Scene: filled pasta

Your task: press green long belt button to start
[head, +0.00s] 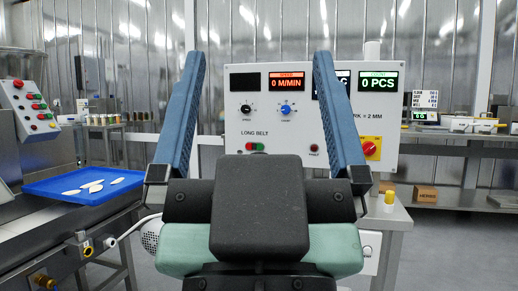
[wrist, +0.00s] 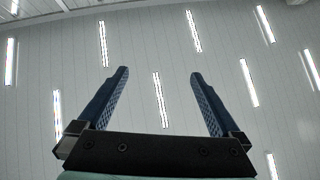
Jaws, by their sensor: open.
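A light grey control panel (head: 305,122) faces me in the head view. The button pair shows between the fingers, just above the dark gripper body. In the wrist view my gripper (wrist: 159,73) points at the ceiling, apart from the panel and button.
The panel has two dials, displays reading "0 M/MIN" and "0 PCS", and a red-yellow switch (head: 371,148). At left, a blue tray (head: 60,184) with several pale pieces lies on a steel machine beside another button box (head: 30,108). A yellow cap (head: 390,197) stands at right.

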